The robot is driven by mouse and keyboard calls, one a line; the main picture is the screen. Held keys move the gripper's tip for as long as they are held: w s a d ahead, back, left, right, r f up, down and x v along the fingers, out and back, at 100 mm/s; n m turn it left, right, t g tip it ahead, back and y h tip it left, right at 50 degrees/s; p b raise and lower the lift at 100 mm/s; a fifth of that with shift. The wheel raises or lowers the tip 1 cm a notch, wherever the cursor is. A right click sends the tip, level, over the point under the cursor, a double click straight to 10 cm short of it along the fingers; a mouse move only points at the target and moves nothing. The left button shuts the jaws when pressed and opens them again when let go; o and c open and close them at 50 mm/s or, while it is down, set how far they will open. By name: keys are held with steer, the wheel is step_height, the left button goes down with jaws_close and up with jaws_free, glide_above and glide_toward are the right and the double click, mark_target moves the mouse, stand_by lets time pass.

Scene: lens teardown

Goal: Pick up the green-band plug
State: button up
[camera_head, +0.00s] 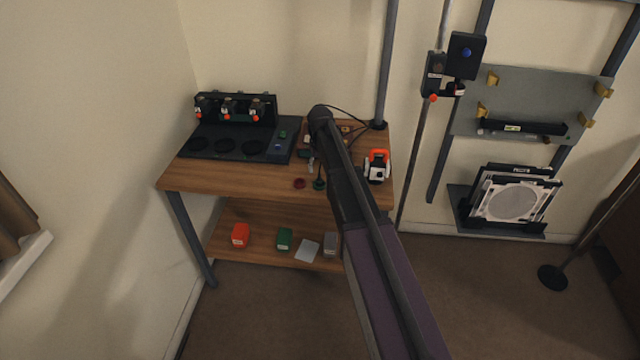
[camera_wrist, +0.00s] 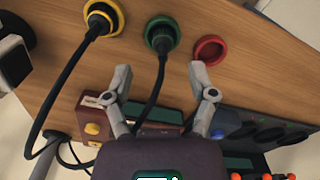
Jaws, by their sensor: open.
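The green-band plug (camera_wrist: 162,40) is a dark plug inside a green ring on the wooden table top in the wrist view. It also shows near the table's front edge in the head view (camera_head: 319,184). Its black cable runs back between my fingers toward a dark red box. My gripper (camera_wrist: 160,72) is open and empty, its two grey fingers spread on either side of the cable. The fingertips are short of the plug and do not touch it. In the head view my arm covers part of the table and mostly hides my gripper.
A yellow-ringed plug (camera_wrist: 100,20) with a black cable sits left of the green one; an empty red ring (camera_wrist: 209,50) is right. A black station (camera_head: 235,140) stands at the table's back left. A white-and-orange device (camera_head: 376,167) stands right. Boxes sit on the lower shelf (camera_head: 262,250).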

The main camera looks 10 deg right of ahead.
mark_target(320, 180)
steer(key=shift+s+a+f+b, duration=0.1)
steer(key=shift+f+b, duration=1.2)
steer(key=shift+s+a+f+b, duration=0.1)
steer(key=shift+f+b, duration=1.15)
steer(key=shift+f, duration=0.05)
jaws_close()
